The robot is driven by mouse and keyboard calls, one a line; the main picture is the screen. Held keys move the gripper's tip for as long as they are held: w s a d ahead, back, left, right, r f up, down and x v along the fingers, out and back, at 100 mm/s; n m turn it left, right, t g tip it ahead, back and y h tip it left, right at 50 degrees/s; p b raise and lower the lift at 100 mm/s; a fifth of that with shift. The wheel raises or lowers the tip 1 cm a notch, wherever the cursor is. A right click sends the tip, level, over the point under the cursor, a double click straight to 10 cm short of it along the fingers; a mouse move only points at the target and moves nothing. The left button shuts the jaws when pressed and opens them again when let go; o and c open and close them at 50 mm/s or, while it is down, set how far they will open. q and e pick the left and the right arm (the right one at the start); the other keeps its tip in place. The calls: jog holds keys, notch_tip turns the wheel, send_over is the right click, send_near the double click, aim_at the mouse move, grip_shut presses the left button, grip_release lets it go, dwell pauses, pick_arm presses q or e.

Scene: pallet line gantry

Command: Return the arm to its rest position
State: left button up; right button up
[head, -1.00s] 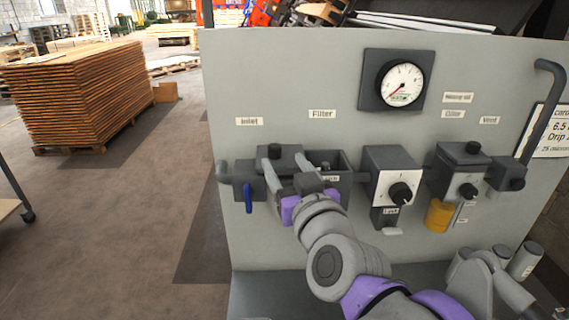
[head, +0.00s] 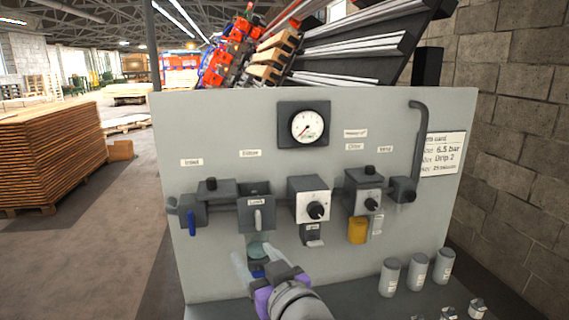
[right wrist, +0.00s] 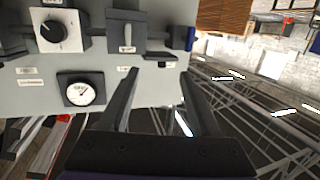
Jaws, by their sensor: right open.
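My right gripper (head: 262,264) is low in front of the grey panel (head: 235,120), below the filter housing (head: 256,196), with its arm coming up from the bottom edge. In the right wrist view its two dark fingers (right wrist: 158,76) are apart, with nothing between them. A teal round piece and a bit of blue show by the fingers in the head view; I cannot tell what they belong to. The filter housing has a pale lever on its front. My left gripper is in neither view now.
The panel carries a gauge (head: 303,126), a regulator with a black knob (head: 309,200), a blue inlet handle (head: 192,224) and a yellow bowl (head: 357,231). Grey canisters (head: 416,272) stand on the ledge at right. Stacked boards (head: 45,155) are at far left; open floor lies between.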

jog(key=s+d+f+m+g+h, duration=0.15)
jog(key=d+f, duration=0.25)
jog(key=f, duration=0.4)
jog(key=s+d+f+g+h, duration=0.15)
jog(key=d+f, duration=0.25)
jog(key=f, duration=0.4)
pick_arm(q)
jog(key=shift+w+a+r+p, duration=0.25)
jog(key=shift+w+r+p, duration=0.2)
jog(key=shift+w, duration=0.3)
pick_arm(e)
jog(key=s+d+f+m+g+h, duration=0.4)
jog(key=s+d+f+g, duration=0.2)
jog(key=s+d+f, duration=0.8)
notch_tip(320, 180, down, 3)
jog(key=shift+s+f+h, duration=0.2)
jog(key=shift+h, duration=0.1)
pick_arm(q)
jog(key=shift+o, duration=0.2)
